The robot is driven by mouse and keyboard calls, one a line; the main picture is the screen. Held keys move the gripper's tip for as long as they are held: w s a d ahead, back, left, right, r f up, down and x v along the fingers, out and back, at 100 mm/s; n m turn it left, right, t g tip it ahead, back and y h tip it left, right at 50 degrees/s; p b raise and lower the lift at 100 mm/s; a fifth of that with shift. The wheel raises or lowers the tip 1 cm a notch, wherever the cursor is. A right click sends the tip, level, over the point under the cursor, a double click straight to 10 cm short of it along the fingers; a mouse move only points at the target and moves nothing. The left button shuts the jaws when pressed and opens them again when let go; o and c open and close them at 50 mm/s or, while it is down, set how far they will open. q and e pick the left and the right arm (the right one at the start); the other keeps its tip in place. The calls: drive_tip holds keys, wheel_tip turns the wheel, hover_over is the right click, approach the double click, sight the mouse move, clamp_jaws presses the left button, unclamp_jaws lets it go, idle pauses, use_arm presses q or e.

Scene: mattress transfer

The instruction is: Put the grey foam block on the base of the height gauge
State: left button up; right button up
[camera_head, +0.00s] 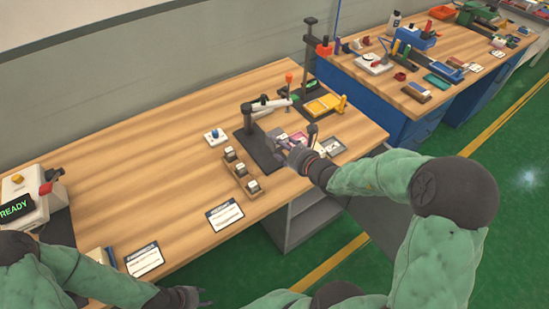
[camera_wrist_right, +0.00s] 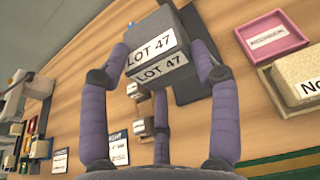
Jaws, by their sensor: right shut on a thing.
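A grey foam block (camera_wrist_right: 172,22) with white "LOT 47" labels is between the fingers of my right gripper (camera_wrist_right: 160,52), which is shut on it. In the head view, my right gripper (camera_head: 298,157) is above the table just right of a stand's black base (camera_head: 261,154); the block cannot be made out there. My left gripper (camera_head: 192,297) is open and empty near the table's front edge.
A pink tray (camera_wrist_right: 273,36) and a box with a light block (camera_wrist_right: 300,75) lie beside the gauge. A tall post (camera_head: 308,48) stands behind. The table's left middle is clear.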

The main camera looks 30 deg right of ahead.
drive_tip(key=w+f+b, duration=0.1)
drive_tip(key=w+f, duration=0.1)
drive_tip(key=w+f+b, duration=0.1)
drive_tip(key=w+f, duration=0.1)
drive_tip(key=f, duration=0.1)
drive_tip(key=shift+f, duration=0.15)
drive_tip(key=f, duration=0.1)
drive_tip(key=f+b, duration=0.2)
drive_tip(key=shift+w+f, duration=0.25)
drive_tip(key=shift+f, duration=0.1)
drive_tip(key=shift+r, duration=0.1)
drive_tip(key=shift+f+b, duration=0.45)
drive_tip(key=shift+f, duration=0.15)
drive_tip(key=o, duration=1)
drive_tip(key=shift+o, duration=0.2)
